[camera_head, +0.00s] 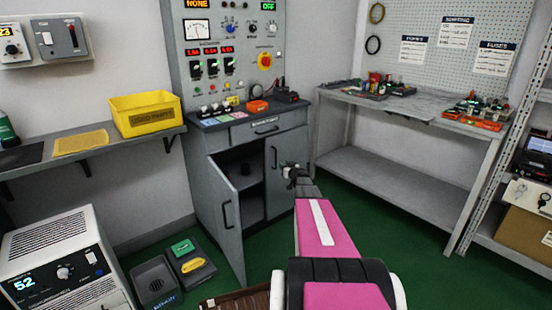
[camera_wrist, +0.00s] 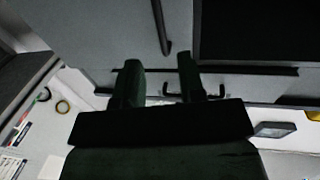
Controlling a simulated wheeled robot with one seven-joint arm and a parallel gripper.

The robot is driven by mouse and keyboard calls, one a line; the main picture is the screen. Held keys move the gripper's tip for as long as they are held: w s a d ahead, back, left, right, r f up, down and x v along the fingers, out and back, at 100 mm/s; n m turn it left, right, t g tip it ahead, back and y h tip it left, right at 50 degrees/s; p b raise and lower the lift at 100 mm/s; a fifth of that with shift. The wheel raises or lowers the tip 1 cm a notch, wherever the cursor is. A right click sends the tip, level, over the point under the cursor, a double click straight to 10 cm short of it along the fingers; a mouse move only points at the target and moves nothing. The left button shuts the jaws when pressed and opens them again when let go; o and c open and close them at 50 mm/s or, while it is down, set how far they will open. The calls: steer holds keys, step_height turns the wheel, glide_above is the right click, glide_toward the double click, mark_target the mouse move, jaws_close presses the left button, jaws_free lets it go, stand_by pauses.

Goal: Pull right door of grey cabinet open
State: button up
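The grey cabinet (camera_head: 262,128) stands at the back, below a control panel. Its left door (camera_head: 216,205) is swung open, showing a dark interior. The right door (camera_head: 284,165) looks shut or nearly so; I cannot tell exactly. Its dark bar handle (camera_head: 274,157) also shows in the wrist view (camera_wrist: 160,27). My gripper (camera_head: 290,170) is in front of the right door, just right of the handle. In the wrist view my gripper (camera_wrist: 160,70) has its two fingers apart with nothing held, and the handle's end lies just beyond and between the fingertips. Contact is not visible.
A drawer with a handle (camera_head: 266,129) is above the doors. A shelf with a yellow bin (camera_head: 146,114) is on the left. The green floor (camera_head: 352,225) before the workbench is clear.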

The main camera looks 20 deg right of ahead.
steer(key=w, duration=0.3)
steer(key=w+a, duration=0.1)
steer(key=w, duration=0.6)
steer(key=shift+w+a, duration=0.2)
steer(key=shift+a, duration=0.1)
jaws_close()
